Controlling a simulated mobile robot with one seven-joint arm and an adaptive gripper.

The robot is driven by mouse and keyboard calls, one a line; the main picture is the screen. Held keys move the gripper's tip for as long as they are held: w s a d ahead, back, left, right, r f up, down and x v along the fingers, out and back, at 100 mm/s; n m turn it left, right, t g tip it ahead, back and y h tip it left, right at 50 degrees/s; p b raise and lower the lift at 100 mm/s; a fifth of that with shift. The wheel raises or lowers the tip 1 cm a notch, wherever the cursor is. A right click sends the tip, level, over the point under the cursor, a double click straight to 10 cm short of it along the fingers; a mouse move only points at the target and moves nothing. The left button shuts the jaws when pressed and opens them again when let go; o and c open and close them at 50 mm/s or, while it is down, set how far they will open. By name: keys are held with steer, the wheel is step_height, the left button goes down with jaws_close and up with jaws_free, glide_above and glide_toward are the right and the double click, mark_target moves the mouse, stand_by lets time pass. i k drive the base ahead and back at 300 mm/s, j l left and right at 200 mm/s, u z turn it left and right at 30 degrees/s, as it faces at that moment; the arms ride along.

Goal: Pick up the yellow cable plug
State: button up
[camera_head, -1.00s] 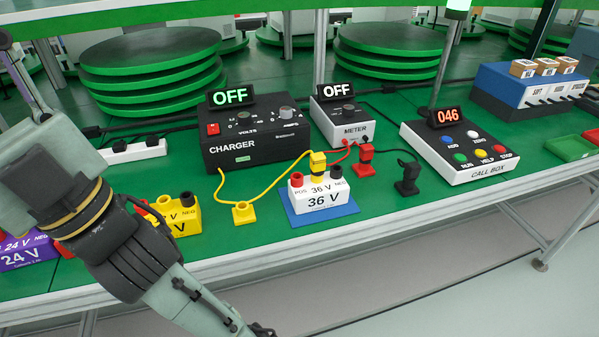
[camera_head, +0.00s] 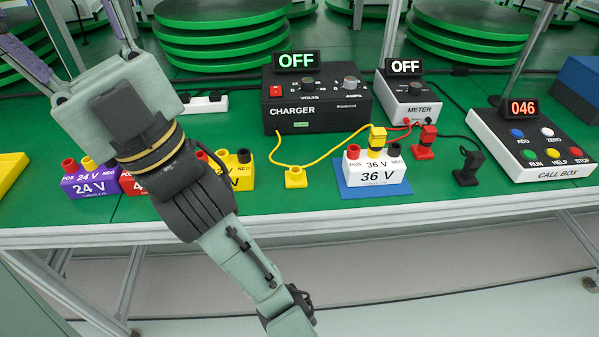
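The yellow cable plug (camera_head: 378,138) is upright on the top of the white 36 V battery (camera_head: 374,167), between its red and dark posts. Its yellow cable (camera_head: 325,155) loops left to the front of the black charger (camera_head: 318,100). A small yellow holder (camera_head: 295,177) stands on the green table left of the battery, with no plug visible in it. My arm crosses the left and lower middle of the view and reaches down in front of the table edge. My gripper is not visible, and nothing of mine touches the plug.
A red plug (camera_head: 425,148) and a black one (camera_head: 467,170) stand right of the battery. The meter (camera_head: 408,105) is behind and the call box (camera_head: 535,150) at right. Purple (camera_head: 90,182) and yellow (camera_head: 240,172) batteries are at left. The blue mat (camera_head: 347,189) lies under the 36 V battery.

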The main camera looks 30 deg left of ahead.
mark_target(378, 135)
steer(key=k+j+z, duration=0.1)
steer(key=j+z, duration=0.25)
steer(key=k+j+z, duration=0.15)
steer(key=j+z, duration=0.25)
steer(key=k+j+z, duration=0.2)
steer(key=z, duration=0.15)
steer(key=i, duration=0.45)
